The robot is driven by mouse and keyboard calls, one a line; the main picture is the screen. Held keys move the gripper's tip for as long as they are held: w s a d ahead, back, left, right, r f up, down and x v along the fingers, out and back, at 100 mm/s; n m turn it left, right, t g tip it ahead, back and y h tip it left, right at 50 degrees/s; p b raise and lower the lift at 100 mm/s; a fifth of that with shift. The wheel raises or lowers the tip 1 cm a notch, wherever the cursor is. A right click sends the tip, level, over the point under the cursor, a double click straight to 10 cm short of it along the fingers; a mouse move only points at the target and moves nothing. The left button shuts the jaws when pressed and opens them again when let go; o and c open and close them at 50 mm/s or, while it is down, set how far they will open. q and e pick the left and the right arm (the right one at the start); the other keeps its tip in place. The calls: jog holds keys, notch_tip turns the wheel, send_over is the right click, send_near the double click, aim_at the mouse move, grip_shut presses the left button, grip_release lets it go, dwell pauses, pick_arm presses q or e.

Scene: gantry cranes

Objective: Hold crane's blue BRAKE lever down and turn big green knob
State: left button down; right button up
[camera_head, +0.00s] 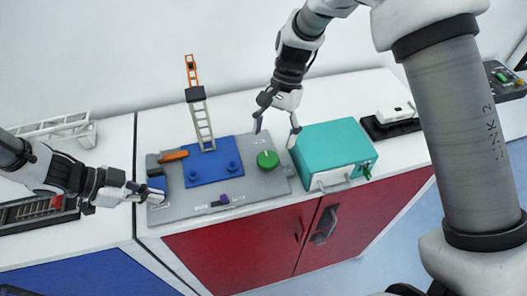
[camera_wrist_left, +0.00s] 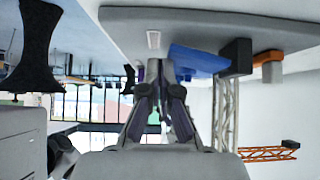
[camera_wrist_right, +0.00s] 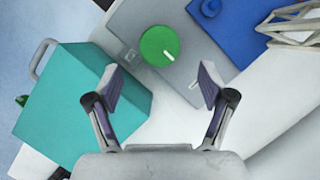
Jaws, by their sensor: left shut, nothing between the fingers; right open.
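The big green knob (camera_head: 267,159) stands on the right part of the grey control panel (camera_head: 250,187). The right wrist view shows the knob (camera_wrist_right: 160,46) with a pale mark on its face. My right gripper (camera_head: 276,131) is open and empty above the knob, fingers apart and not touching it. My left gripper (camera_head: 152,193) is shut with nothing in it, at the panel's left front edge. Its closed fingers also show in the left wrist view (camera_wrist_left: 160,66).
A blue base (camera_head: 213,172) with a model crane (camera_head: 203,125) stands mid-panel. An orange handle (camera_head: 173,155) is behind my left gripper, and a purple slider (camera_head: 223,199) is at the front. A teal box (camera_head: 334,149) stands close right of the knob.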

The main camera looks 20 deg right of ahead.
aim_at(269, 158)
jog(key=x, duration=0.5)
jog(key=shift+f, duration=0.4)
jog(key=shift+s, duration=0.1)
jog(key=c, duration=1.2)
